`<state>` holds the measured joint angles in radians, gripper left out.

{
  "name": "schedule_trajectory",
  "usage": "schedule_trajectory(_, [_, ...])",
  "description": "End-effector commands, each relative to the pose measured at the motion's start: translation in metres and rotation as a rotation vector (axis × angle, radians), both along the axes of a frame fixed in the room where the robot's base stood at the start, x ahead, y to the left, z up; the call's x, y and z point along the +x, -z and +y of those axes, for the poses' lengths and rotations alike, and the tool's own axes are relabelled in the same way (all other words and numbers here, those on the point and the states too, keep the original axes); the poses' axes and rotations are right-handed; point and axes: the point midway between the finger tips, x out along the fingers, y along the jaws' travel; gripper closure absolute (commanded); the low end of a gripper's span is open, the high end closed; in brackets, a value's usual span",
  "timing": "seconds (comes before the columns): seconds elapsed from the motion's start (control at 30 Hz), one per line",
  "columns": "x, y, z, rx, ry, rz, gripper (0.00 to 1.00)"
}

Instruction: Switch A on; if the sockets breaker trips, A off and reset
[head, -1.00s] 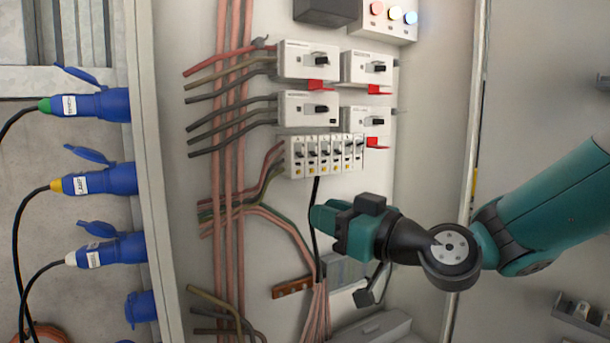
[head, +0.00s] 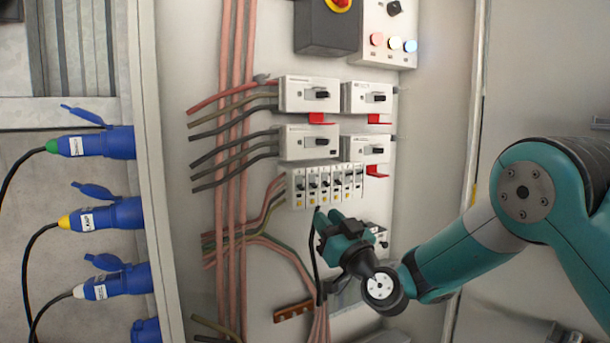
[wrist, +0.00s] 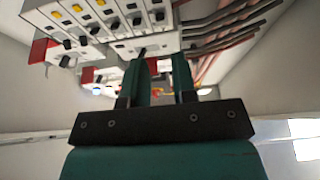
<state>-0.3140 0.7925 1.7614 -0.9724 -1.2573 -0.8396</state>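A row of narrow white breakers (head: 297,199) with black levers, several with yellow buttons, sits in the middle of the panel. Their lettering is too small to read, so I cannot tell which is A or the sockets breaker. My gripper (head: 322,226) is just below this row, near its lower left part. In the wrist view the row (wrist: 78,22) spreads above the fingers, and my gripper (wrist: 162,62) shows a narrow empty gap between the two fingers. One fingertip is close to a black lever; I cannot tell whether they touch.
Four larger breakers with red tags (head: 317,118) are above the row. Lamps (head: 393,43) and a red-yellow knob (head: 341,4) are higher up. Blue plugs (head: 105,217) line the left wall. Pink and dark cables (head: 225,120) run left of the breakers.

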Motion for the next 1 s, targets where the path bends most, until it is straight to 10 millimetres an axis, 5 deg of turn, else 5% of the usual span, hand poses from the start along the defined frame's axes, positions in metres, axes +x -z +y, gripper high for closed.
schedule_trajectory(0.6, [0.067,-0.037,0.046,-0.001,-0.002,-0.002,0.74])
schedule_trajectory(1.0, [0.075,-0.037,0.051,0.000,-0.001,0.000,0.74])
